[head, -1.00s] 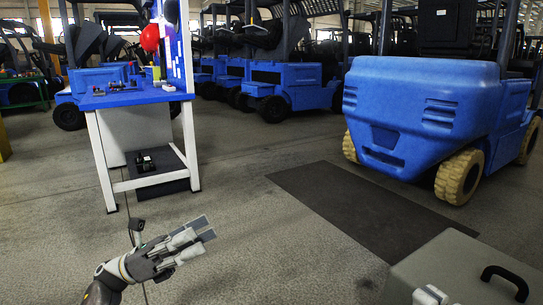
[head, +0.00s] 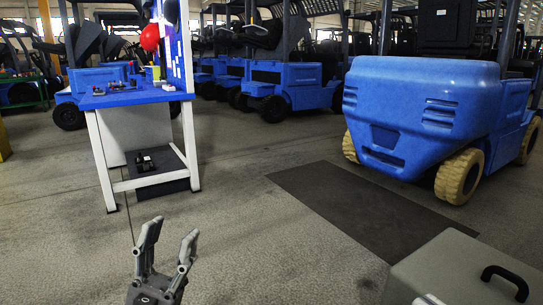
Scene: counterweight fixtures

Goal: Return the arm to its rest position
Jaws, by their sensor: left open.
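My left gripper (head: 171,236) is at the bottom left of the head view, over the bare floor. Its two fingers point up in the picture and stand apart, with nothing between them. Most of the left arm is out of the frame below. A small light-coloured piece at the bottom edge, in front of the grey case, may be part of my right arm; its fingers cannot be made out.
A blue-topped workbench (head: 137,97) with a red helmet (head: 150,38) stands at the left. A blue forklift (head: 425,115) stands at the right behind a dark floor mat (head: 370,210). A grey case (head: 455,275) is at bottom right. The middle floor is clear.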

